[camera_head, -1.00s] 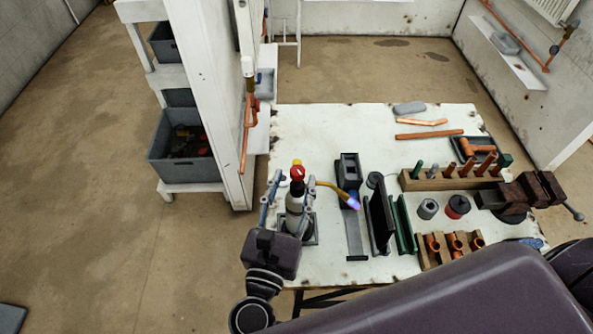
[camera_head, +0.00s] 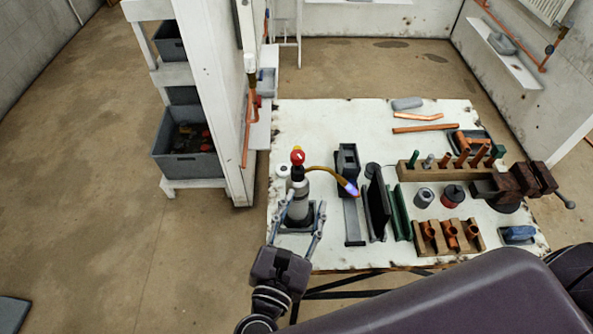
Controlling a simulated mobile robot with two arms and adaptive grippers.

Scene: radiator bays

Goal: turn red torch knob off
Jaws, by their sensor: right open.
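The torch (camera_head: 299,203) stands upright in a dark square holder at the left of the white table. Its red knob (camera_head: 298,157) sits at the top, with a yellow part above it. A curved brass tube runs right to a nozzle with a blue-violet flame (camera_head: 351,189). My right gripper (camera_head: 306,204) is open at the table's front edge, its fingers reaching up on either side of the torch's lower body, below the knob. I cannot tell whether they touch it. My left gripper is not in view.
Right of the torch are a grey stand (camera_head: 349,162), dark upright plates (camera_head: 378,208), a wooden rack of tools (camera_head: 450,171), copper fittings in a wooden block (camera_head: 450,236) and a vise (camera_head: 520,183). A white partition (camera_head: 215,100) stands left behind the table.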

